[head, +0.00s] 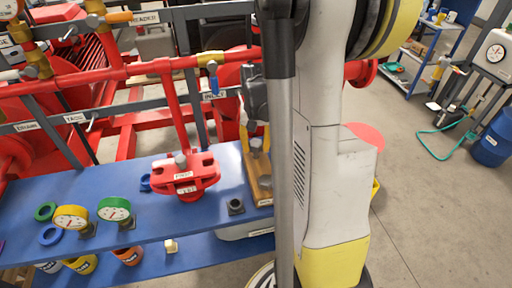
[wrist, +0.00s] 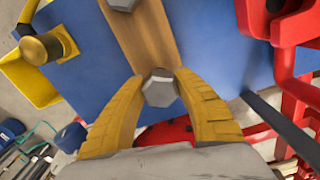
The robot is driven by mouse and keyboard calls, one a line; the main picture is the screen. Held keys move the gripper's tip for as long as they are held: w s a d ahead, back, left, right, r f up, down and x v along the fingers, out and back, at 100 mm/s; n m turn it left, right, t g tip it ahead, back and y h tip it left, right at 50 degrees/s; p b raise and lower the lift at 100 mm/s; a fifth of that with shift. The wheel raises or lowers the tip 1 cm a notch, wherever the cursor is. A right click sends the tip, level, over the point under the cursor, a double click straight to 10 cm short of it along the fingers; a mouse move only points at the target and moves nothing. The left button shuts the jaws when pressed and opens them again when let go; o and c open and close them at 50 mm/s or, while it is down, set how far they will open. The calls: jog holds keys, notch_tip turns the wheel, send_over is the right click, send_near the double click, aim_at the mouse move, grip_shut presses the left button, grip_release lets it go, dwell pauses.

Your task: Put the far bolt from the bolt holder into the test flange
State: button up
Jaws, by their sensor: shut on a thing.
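The wooden bolt holder (head: 257,178) stands on the blue bench, and its board also shows in the wrist view (wrist: 148,38). My gripper (wrist: 160,92) has its yellow fingers closed around a grey hex-headed bolt (wrist: 159,88) at the far end of the holder. I cannot tell whether its shank is still in the holder. Another bolt (wrist: 122,4) sits at the near end of the holder, cut by the top edge of the wrist view. In the head view my gripper (head: 256,143) is above the holder's far end. The red test flange (head: 186,177) stands left of the holder.
Two gauges (head: 114,210) and coloured rings stand at the bench's left. Red pipes and grey frame bars (head: 185,120) rise behind the bench. Bare bench (head: 150,215) lies before the flange.

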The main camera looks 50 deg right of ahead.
aim_at(256, 143)
jog(key=shift+r+p, duration=1.1)
jog(key=shift+r, duration=0.55)
